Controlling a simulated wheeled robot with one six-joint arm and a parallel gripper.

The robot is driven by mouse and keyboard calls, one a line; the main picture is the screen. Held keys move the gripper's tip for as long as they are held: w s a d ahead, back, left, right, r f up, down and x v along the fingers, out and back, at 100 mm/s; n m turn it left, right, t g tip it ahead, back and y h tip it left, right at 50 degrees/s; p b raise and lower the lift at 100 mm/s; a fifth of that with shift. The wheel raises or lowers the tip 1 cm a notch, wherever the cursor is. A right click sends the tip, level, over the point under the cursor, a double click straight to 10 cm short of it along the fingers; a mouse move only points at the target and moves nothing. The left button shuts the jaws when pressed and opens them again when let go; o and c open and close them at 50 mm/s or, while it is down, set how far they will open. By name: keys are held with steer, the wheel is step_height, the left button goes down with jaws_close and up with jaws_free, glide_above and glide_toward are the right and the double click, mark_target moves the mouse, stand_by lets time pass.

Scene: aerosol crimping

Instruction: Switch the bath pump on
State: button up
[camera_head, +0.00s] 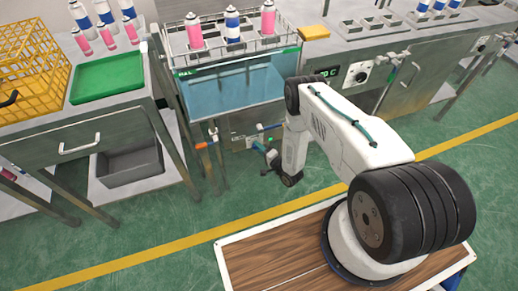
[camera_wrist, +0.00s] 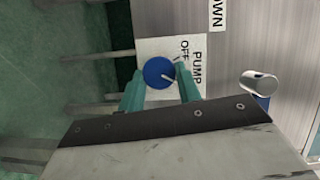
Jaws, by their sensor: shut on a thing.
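The pump switch is a blue round knob (camera_wrist: 157,72) on a white plate (camera_wrist: 150,48) marked PUMP and OFF in the wrist view. A short pale mark shows on the knob's right part; its exact setting is hard to read. My gripper (camera_wrist: 159,80) has its teal fingers on either side of the knob and is shut on it. In the head view my gripper (camera_head: 261,147) is low at the front of the water bath (camera_head: 228,88), by its lower panel. The knob cannot be made out there.
Pink and blue-white cans stand in a wire rack (camera_head: 205,45) over the bath. An orange-handled valve (camera_head: 202,145) is left of my gripper. A grey metal lever (camera_wrist: 259,83) lies close right of the knob in the wrist view. A green tray (camera_head: 108,78) sits on the left bench.

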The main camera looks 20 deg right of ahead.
steer(key=o, duration=1)
steer(key=shift+c, duration=0.2)
steer(key=v, duration=0.8)
steer(key=shift+w, duration=0.1)
